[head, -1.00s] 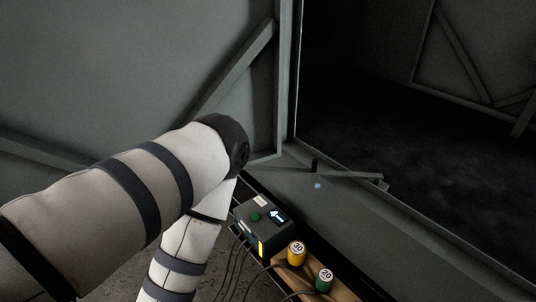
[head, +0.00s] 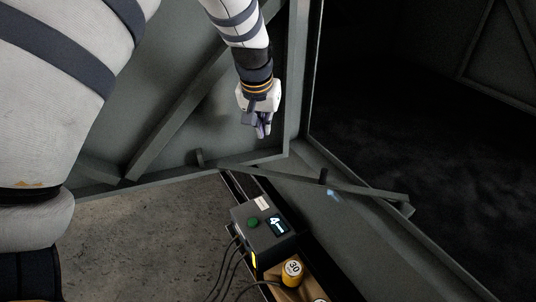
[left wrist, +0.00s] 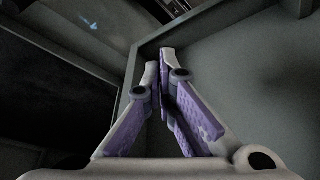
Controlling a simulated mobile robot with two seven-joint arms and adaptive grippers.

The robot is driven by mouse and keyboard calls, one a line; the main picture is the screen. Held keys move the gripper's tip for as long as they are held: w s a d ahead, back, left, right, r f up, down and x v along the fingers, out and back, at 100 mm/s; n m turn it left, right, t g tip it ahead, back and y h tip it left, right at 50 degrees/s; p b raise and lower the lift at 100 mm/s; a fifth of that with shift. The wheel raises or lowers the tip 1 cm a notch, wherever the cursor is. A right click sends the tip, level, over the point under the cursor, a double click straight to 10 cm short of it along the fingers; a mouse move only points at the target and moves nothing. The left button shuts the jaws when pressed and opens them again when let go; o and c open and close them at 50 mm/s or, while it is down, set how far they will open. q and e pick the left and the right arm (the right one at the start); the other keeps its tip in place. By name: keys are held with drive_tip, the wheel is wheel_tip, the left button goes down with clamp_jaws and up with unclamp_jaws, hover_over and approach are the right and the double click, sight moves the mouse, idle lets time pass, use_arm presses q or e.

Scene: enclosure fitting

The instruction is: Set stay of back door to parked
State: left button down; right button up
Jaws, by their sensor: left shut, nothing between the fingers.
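The back door looks to be the grey braced panel (head: 150,110) at the left in the head view, swung away from the dark opening. A flat grey bar, which looks like the stay (head: 370,193), runs from near the door's lower corner over the sill, past a small upright peg (head: 323,176). A pale blue arrow (head: 333,195) lies by the peg and also shows in the left wrist view (left wrist: 88,22). My left gripper (head: 263,134) is shut and empty, in front of the door edge, above and left of the bar. It also shows in the left wrist view (left wrist: 165,52). My right gripper is out of view.
A black box (head: 262,228) with a green button and lit display stands below the sill, with cables at its left. A yellow cylinder marked 30 (head: 292,272) stands beside it. A small upright tab (head: 200,157) is at the door's bottom edge. Concrete floor (head: 140,240) is bare.

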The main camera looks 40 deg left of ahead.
use_arm(q)
drive_tip(key=b+x, duration=0.2)
drive_tip(key=x, duration=0.8)
drive_tip(key=shift+f, duration=0.2)
drive_tip(key=s, duration=0.1)
drive_tip(key=s+d+p, duration=0.1)
drive_tip(key=s, duration=0.1)
drive_tip(key=shift+s+d+r+p, duration=0.15)
drive_tip(key=shift+s+d+p, duration=0.1)
drive_tip(key=shift+s+p, duration=0.1)
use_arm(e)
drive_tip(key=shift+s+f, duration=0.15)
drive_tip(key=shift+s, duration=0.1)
